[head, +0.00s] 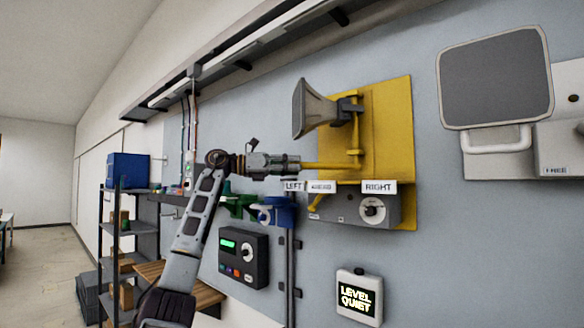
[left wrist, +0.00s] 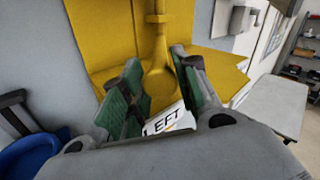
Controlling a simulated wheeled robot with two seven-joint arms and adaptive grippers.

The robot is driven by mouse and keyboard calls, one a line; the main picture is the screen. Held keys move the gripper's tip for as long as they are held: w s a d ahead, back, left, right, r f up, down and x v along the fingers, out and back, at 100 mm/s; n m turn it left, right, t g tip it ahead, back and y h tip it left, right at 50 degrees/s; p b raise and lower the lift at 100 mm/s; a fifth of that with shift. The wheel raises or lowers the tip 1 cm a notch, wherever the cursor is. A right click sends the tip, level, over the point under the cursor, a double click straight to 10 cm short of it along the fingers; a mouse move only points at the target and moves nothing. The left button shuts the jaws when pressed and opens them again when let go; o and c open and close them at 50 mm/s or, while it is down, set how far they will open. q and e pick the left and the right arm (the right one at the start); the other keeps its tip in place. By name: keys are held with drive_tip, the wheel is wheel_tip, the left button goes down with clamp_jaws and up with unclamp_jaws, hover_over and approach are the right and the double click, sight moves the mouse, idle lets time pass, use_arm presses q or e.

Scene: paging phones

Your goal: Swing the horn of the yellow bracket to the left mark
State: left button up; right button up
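The yellow bracket (head: 389,120) is a plate on the grey wall, with a grey horn (head: 313,108) whose mouth faces left. A yellow lever (head: 325,166) reaches left from the bracket's pivot. My left gripper (head: 298,165) is at the lever's outer end. In the left wrist view the gripper's green-padded fingers (left wrist: 160,88) stand apart on either side of the lever's thick end (left wrist: 159,82); firm contact cannot be made out. The left mark (head: 293,186) is a white LEFT label just below the gripper, also between the fingers in the left wrist view (left wrist: 170,121). My right gripper is out of view.
A middle label (head: 321,187) and a RIGHT label (head: 379,187) sit above a grey box with a dial (head: 373,209). Green (head: 238,205) and blue (head: 277,211) fixtures and a black keypad box (head: 243,257) are below. A lit sign (head: 359,296) is lower right.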

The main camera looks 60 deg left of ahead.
use_arm(q)
drive_tip(key=o, duration=0.3)
drive_tip(key=shift+v, duration=6.05)
